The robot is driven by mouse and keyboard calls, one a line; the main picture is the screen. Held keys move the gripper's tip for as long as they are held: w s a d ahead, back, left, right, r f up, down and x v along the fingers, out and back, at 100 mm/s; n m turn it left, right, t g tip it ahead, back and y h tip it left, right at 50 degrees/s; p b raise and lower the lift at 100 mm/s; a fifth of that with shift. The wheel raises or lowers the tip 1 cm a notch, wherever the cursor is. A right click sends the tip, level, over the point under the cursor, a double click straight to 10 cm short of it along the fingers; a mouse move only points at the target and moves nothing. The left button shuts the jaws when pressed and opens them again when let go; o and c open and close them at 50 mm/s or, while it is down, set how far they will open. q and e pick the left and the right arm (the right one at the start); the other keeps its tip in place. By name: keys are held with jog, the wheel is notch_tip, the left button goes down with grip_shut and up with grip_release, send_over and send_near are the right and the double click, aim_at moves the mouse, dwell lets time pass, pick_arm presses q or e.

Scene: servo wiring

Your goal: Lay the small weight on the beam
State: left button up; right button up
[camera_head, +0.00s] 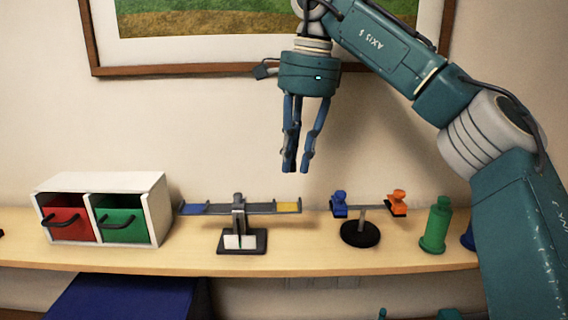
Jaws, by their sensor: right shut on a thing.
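My right gripper (297,168) hangs fingers-down in front of the wall, above the shelf. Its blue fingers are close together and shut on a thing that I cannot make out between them. A grey beam (258,208) on a dark-based stand is below and to the left of it, apart from it. The beam looks about level, with a blue patch at its left end and a yellow one at its right. My left gripper is not in view.
A white cabinet (102,181) with a red drawer (66,224) and a green drawer (122,224) stands left on the wooden shelf (150,262). A green weight (436,225) stands right. A blue object (467,238) is partly hidden by my right arm. A framed picture hangs behind.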

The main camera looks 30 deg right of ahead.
jog(key=shift+s+a+f, duration=0.1)
jog(key=shift+s+f, duration=0.2)
jog(key=shift+f, duration=0.55)
jog(key=shift+w+f, duration=0.2)
jog(key=shift+f, duration=2.1)
